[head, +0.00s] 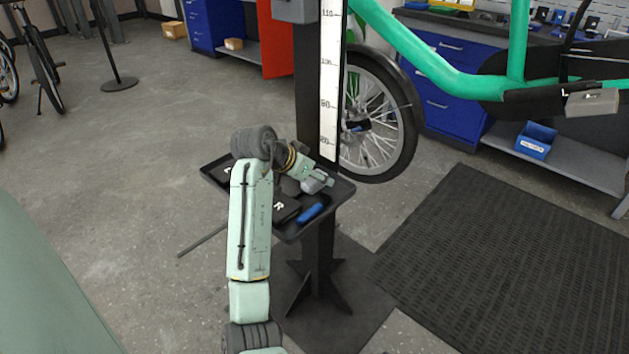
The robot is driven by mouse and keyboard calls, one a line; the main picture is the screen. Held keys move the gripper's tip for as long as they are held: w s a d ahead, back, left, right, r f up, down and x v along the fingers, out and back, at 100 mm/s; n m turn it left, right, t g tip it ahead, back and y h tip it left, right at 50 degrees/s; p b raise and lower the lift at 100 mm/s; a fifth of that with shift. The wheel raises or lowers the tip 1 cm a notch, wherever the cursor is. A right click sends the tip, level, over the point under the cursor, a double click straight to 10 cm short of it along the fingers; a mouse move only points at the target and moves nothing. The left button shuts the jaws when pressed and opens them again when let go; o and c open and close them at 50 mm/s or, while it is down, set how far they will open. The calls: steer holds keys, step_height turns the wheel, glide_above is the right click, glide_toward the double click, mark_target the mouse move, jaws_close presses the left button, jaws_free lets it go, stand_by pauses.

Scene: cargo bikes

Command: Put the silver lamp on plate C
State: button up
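My gripper (318,182) is over the right part of a black tray on the repair stand. Grey parts show at its tip, and I cannot tell whether one of them is the silver lamp or whether the fingers are open or shut. A dark plate (285,211) with a white letter, seemingly R, lies in the tray beside my arm. Part of another white mark (228,170) shows at the tray's left, and I cannot tell if it is plate C. My arm hides the middle of the tray.
The black tray (345,189) also holds a blue object (310,212) near its front edge. The stand's post with a white scale (329,90) rises behind it. A green bike's wheel (375,120) is close at the right. A black mat (520,270) lies at the right.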

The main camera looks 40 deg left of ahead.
steer(key=shift+c, duration=0.2)
jaws_close()
stand_by(0.5)
steer(key=shift+r, duration=0.1)
